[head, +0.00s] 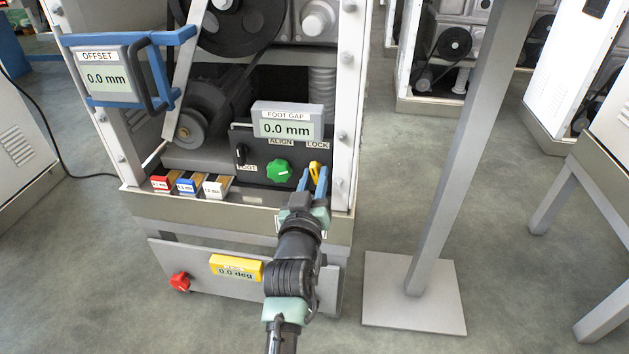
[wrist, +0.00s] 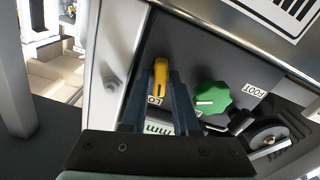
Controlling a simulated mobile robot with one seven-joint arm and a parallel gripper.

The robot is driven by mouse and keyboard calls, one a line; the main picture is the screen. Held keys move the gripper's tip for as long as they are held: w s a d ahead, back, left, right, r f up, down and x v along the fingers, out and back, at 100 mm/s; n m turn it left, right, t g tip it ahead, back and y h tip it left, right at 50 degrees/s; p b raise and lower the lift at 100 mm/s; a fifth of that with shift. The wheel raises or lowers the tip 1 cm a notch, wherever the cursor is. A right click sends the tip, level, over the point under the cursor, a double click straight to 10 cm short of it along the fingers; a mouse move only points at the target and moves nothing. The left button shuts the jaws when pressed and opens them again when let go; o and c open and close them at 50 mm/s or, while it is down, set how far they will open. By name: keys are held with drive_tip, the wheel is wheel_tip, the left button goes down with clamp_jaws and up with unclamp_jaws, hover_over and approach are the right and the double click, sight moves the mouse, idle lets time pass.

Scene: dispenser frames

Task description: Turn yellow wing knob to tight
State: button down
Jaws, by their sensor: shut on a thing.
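The yellow wing knob (head: 314,171) sits at the right end of the black panel, under the LOCK label. In the wrist view the yellow wing knob (wrist: 160,78) shows upright between the tips of my fingers. My gripper (head: 314,181) reaches the panel from below, and its two blue fingers are shut on the knob's wing; it also shows in the wrist view (wrist: 160,92). Part of the LOCK label and any tight marking are hidden by the fingers in the wrist view.
A green knob (head: 279,171) sits just left of the yellow one, with a FOOT lever (head: 240,153) farther left. The FOOT GAP display (head: 287,122) reads 0.0 mm above. Red, blue and white blocks (head: 187,185) line the ledge. A grey post (head: 452,150) stands right.

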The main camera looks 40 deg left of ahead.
drive_tip(key=shift+f+m, duration=0.1)
drive_tip(key=shift+m, duration=1.4)
drive_tip(key=c, duration=0.8)
unclamp_jaws()
drive_tip(key=shift+s+d, duration=0.3)
drive_tip(key=shift+s, duration=0.2)
drive_tip(key=p+v, duration=0.4)
drive_tip(key=v, duration=0.8)
drive_tip(key=shift+a, duration=0.1)
